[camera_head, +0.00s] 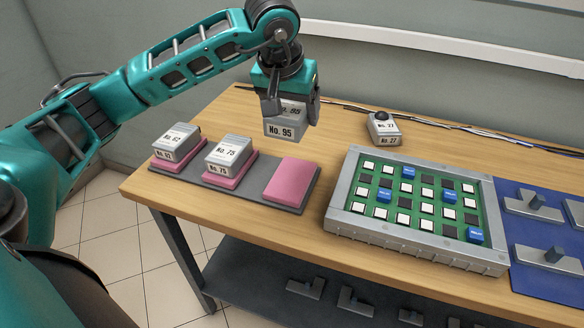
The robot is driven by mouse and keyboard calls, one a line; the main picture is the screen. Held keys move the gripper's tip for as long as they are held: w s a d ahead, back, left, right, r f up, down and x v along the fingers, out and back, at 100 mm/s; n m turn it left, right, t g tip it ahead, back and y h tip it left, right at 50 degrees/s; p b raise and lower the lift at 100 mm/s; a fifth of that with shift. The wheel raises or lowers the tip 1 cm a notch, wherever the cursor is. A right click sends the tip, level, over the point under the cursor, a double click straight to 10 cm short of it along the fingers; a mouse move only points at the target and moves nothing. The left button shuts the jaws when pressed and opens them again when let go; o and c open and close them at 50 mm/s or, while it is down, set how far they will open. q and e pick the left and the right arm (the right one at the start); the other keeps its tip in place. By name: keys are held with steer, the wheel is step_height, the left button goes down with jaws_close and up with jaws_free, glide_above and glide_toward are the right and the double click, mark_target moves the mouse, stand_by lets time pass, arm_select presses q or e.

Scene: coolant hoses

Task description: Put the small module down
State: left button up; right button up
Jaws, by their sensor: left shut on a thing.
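A small grey module labelled No. 95 (284,128) hangs in my left gripper (288,106), which is shut on it above the table. The module is upright and clear of the surface. Below it is a dark tray (225,187) with pink pads. The right pad (291,180) is bare. A module labelled No. 62 (176,142) sits on the left pad, and one labelled No. 75 (228,155) sits on the middle pad. My right gripper is not in view.
A grey-framed green board (415,203) with white, black and blue tiles lies to the right. A No. 27 block (383,128) stands behind it near cables. A blue mat (545,240) with grey parts is at far right. Bare wood lies behind the tray.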

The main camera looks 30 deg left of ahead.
arm_select(q)
glide_above(294, 172)
steer(key=s, duration=0.1)
steer(key=f, duration=0.8)
steer(key=shift+s+d+f+b, duration=0.2)
steer(key=shift+f+b, duration=0.15)
steer(key=shift+f, duration=2.25)
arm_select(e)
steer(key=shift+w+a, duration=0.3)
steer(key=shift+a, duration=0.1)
arm_select(q)
steer(key=shift+f+b, duration=0.15)
steer(key=shift+b, duration=0.2)
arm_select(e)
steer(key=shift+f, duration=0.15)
arm_select(q)
steer(key=o, duration=1)
steer(key=shift+f, duration=0.1)
steer(key=shift+c, duration=0.2)
steer(key=o, duration=0.4)
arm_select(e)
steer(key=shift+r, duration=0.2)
